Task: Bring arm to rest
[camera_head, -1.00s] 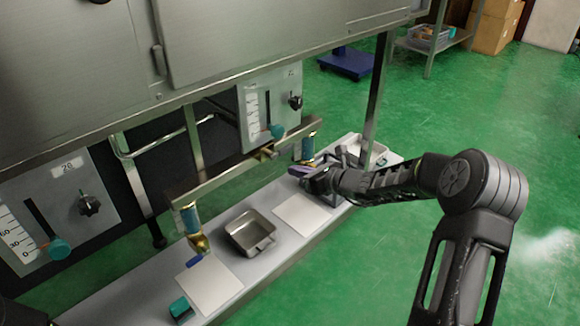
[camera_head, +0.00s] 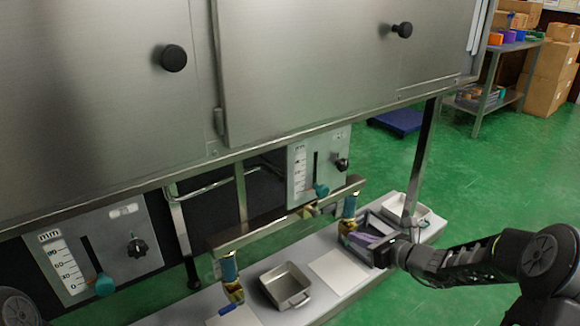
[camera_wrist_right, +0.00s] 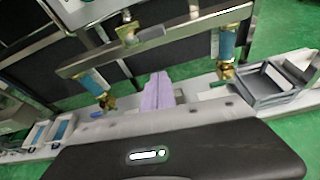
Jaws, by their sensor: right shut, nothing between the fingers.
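My right gripper (camera_head: 366,241) is over the right end of the bench, beside the right brass nozzle (camera_head: 347,226). In the right wrist view its purple fingers (camera_wrist_right: 158,92) are together, with nothing between them. A grey open bin (camera_head: 376,222) stands by the gripper and is partly hidden by it in the head view. The bin also shows at the right of the wrist view (camera_wrist_right: 270,88). My left gripper is not in view.
A steel tray (camera_head: 287,286) and a white sheet (camera_head: 338,271) lie on the bench. A left nozzle (camera_head: 231,283) hangs from the metal crossbar (camera_head: 270,230). Steel cabinets (camera_head: 330,60) overhang the bench. Green floor (camera_head: 480,190) is open to the right.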

